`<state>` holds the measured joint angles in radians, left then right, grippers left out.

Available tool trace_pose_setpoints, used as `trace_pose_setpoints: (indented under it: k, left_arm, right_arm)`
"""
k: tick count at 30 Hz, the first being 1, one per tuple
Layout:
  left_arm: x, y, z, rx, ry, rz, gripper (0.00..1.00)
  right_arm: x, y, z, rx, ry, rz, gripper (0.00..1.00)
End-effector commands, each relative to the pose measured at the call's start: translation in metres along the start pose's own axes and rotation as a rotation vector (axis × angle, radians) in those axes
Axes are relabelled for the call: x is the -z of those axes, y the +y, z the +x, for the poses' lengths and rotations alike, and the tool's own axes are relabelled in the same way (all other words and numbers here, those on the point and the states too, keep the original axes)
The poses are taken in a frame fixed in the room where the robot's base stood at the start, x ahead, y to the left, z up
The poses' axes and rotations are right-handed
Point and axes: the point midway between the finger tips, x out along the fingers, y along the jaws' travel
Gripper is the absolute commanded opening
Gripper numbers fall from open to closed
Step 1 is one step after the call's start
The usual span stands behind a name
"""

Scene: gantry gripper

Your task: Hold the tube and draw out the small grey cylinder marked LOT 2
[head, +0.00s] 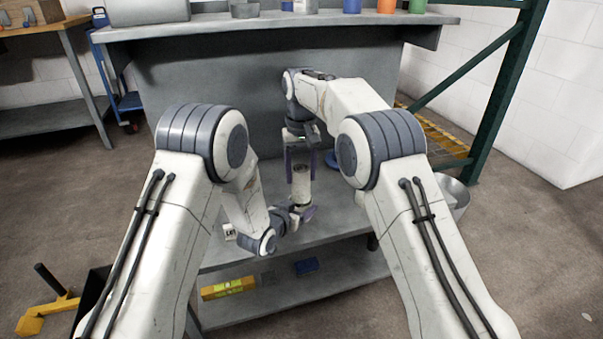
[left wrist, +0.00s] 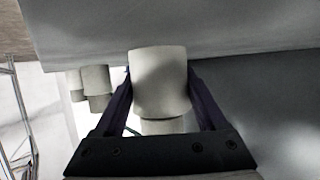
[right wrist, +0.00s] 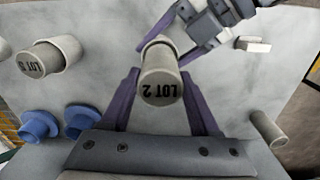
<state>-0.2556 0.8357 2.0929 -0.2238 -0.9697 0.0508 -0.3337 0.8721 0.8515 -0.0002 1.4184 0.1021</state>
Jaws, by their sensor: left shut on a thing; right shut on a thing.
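My left gripper (head: 300,211) is shut on the pale tube (left wrist: 158,78), which stands between its purple fingers in the left wrist view. My right gripper (head: 302,158) is above the left one and points down. In the right wrist view its fingers are on both sides of the small grey cylinder (right wrist: 161,88), whose end reads LOT 2, and it is shut on it. The held tube is behind this cylinder there. The fingers and the viewing angle hide how deep the cylinder sits in it.
Blue flanged parts (right wrist: 38,124) and a loose pale cylinder (right wrist: 268,130) are nearby. A yellow level (head: 228,288) and a blue block (head: 306,266) lie on the lower shelf.

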Motion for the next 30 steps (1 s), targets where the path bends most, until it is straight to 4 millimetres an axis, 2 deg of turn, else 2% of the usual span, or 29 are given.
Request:
trace_pose_setpoints:
  k: [16, 30]
  left_arm:
    - [0.000, 0.000, 0.000, 0.000, 0.000, 0.000, 0.18]
    - [0.000, 0.000, 0.000, 0.000, 0.000, 0.000, 0.18]
  right_arm:
    - [0.001, 0.000, -0.027, 0.000, 0.004, 0.000, 0.00]
    - [0.000, 0.000, -0.030, 0.000, 0.002, 0.000, 0.00]
